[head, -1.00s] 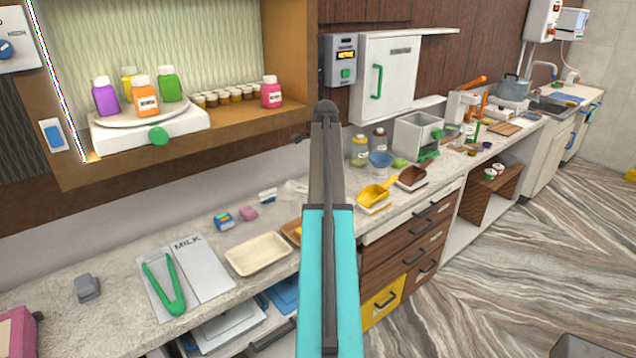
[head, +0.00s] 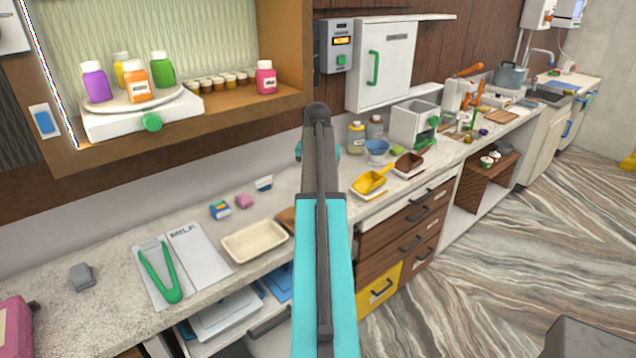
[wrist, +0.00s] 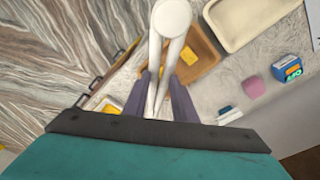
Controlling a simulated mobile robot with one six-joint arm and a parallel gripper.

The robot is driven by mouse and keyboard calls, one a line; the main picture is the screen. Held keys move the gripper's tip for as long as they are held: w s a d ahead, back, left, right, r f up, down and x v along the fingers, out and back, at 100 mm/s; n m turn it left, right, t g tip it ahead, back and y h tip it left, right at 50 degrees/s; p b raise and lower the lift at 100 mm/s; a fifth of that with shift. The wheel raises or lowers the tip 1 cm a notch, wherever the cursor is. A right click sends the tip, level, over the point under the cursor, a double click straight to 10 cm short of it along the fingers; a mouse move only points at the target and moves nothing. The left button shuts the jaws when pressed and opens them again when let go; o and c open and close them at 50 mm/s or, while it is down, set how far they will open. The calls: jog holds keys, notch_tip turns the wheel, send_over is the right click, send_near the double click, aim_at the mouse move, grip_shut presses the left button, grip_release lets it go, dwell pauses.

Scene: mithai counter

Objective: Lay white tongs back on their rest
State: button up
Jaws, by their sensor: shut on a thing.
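The white tongs (wrist: 170,22) are in my gripper (wrist: 164,84) in the wrist view. Their round white end points toward the top of the picture and their arms run down between my two grey-purple fingers. The tongs are above the counter, partly over a brown tray (wrist: 208,52). In the head view my own arm hides the gripper and the tongs. I cannot make out which thing is the white tongs' rest.
A small blue box (head: 220,210) and a pink block (head: 244,201) stand behind. A yellow scoop (head: 369,182) lies beyond my arm.

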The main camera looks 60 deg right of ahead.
jog(key=n, duration=0.2)
jog(key=n+t, duration=0.1)
jog(key=n, duration=0.1)
jog(key=s+a+n, duration=0.1)
jog(key=n, duration=0.1)
jog(key=shift+s+a+f, duration=0.1)
jog(key=shift+f, duration=0.25)
jog(key=n, duration=0.2)
jog(key=n+t, duration=0.1)
jog(key=n, duration=0.1)
jog(key=n+t, duration=0.1)
jog(key=n, duration=0.1)
jog(key=shift+s+a+y, duration=0.15)
jog(key=shift+a+y, duration=0.15)
jog(key=shift+y, duration=0.1)
